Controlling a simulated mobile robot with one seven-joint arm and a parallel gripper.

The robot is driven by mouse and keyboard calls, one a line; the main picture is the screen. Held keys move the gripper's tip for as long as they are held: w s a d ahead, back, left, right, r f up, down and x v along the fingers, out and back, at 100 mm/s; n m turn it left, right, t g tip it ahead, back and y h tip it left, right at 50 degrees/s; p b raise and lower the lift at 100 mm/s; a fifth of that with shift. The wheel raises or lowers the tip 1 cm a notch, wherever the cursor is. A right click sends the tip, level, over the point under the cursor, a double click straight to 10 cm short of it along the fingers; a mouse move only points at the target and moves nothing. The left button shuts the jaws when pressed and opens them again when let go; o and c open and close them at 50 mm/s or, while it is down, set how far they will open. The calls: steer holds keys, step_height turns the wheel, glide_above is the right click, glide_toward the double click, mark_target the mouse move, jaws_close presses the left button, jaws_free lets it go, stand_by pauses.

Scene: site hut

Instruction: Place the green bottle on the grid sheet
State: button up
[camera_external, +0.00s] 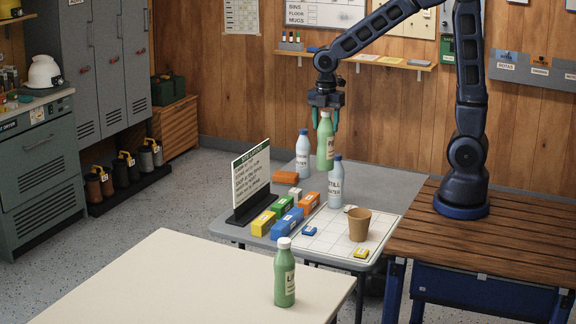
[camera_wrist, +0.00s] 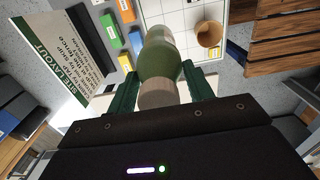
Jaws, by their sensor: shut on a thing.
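My gripper (camera_external: 325,117) is shut on a green bottle (camera_external: 326,148) with a pale label. It holds the bottle upright by its top, seemingly raised above the grey table. In the wrist view the bottle (camera_wrist: 160,58) sits between the two green fingers, its pale cap towards me. The grid sheet (camera_external: 321,238) is white with thin lines and lies on the grey table's front right; part of it shows beyond the bottle in the wrist view (camera_wrist: 179,17). A second green bottle (camera_external: 284,277) with a white cap stands on the cream table in front.
On the sheet are a brown cup (camera_external: 359,225), a blue block (camera_external: 309,231) and a yellow block (camera_external: 361,253). A pale water bottle (camera_external: 335,184) stands by its back edge, another (camera_external: 302,160) further back. Coloured boxes (camera_external: 287,224) and a sign (camera_external: 250,180) stand left.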

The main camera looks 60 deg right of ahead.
steer(key=shift+s+d+f, duration=0.1)
steer(key=shift+s+d, duration=0.2)
steer(key=shift+d, duration=0.05)
steer(key=shift+s+d+f, duration=0.1)
steer(key=shift+f, duration=0.25)
step_height(320, 180, down, 19)
steer(key=shift+f, duration=0.35)
steer(key=o, duration=1.2)
